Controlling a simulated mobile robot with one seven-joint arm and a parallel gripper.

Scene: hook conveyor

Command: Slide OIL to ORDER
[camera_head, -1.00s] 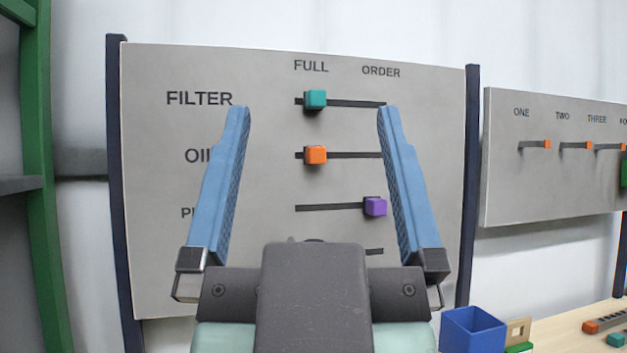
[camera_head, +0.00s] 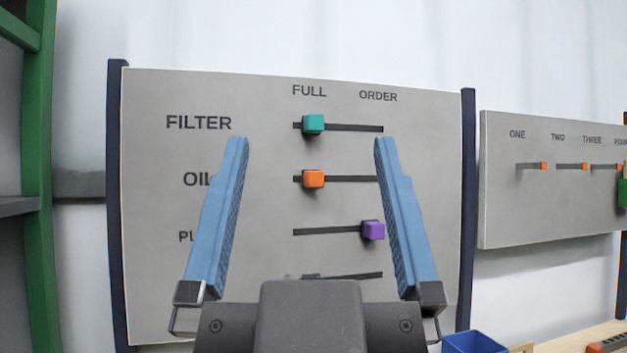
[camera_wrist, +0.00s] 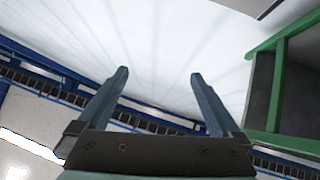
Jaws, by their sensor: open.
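The grey slider board (camera_head: 260,260) stands ahead of me in the head view, with FULL and ORDER printed above its slots. The orange OIL knob (camera_head: 313,179) sits near the left end of its slot, under FULL. The OIL label is partly hidden by my left finger. My gripper (camera_head: 308,145) is open and empty, its two blue fingers spread wide. In the head picture the OIL knob shows between them; I cannot tell how far the fingers are from the board. My gripper also shows in the wrist view (camera_wrist: 159,75), where no knob is in sight.
The teal FILTER knob (camera_head: 313,124) is under FULL, and the purple knob (camera_head: 373,230) is at its slot's ORDER end. A second board (camera_head: 560,205) hangs at right. A blue bin (camera_head: 474,343) is below. A green-framed shelf (camera_head: 38,200) stands at left.

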